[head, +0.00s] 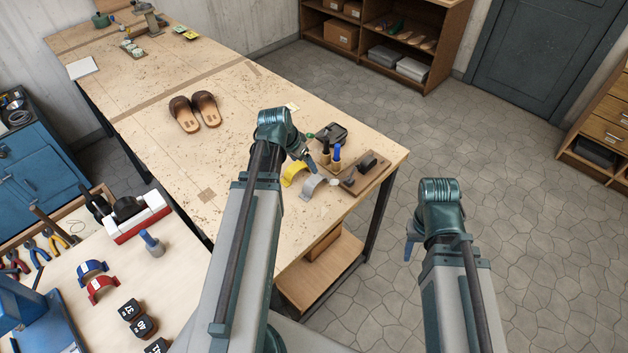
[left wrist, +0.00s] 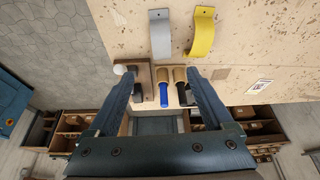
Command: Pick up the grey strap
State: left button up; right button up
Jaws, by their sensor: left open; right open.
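The grey strap (head: 312,186) is an arched band on the workbench, beside the yellow strap (head: 294,172). In the left wrist view the grey strap (left wrist: 160,36) is at the top middle, left of the yellow strap (left wrist: 202,32). My left gripper (head: 306,158) is above the bench close to both straps, partly hidden by its own wrist in the head view. In the left wrist view its fingers (left wrist: 165,74) are apart with nothing gripped; the grey strap lies beyond the fingertips. My right gripper (head: 410,246) is open over the floor, mostly hidden behind its wrist.
Beside the straps are a wooden board (head: 374,178) with a dark tool, blue- and black-handled tools (head: 336,152) and a black tray (head: 331,131). Brown sandals (head: 194,112) lie further back. Red and blue straps (head: 102,289) lie on the near-left table. Bench space left of the straps is clear.

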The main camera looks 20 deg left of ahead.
pick_arm(q)
jog(key=b, duration=0.7)
send_near(315, 178)
jog(key=f, duration=0.3)
jog(key=shift+w+d, duration=0.2)
jog(key=shift+d, duration=0.1)
jog(key=shift+w+f, duration=0.1)
jog(key=shift+f, duration=0.05)
jog(key=shift+f, duration=0.1)
jog(key=b+x, duration=0.5)
jog(key=shift+w, duration=0.25)
jog(key=shift+c, duration=0.2)
grip_shut()
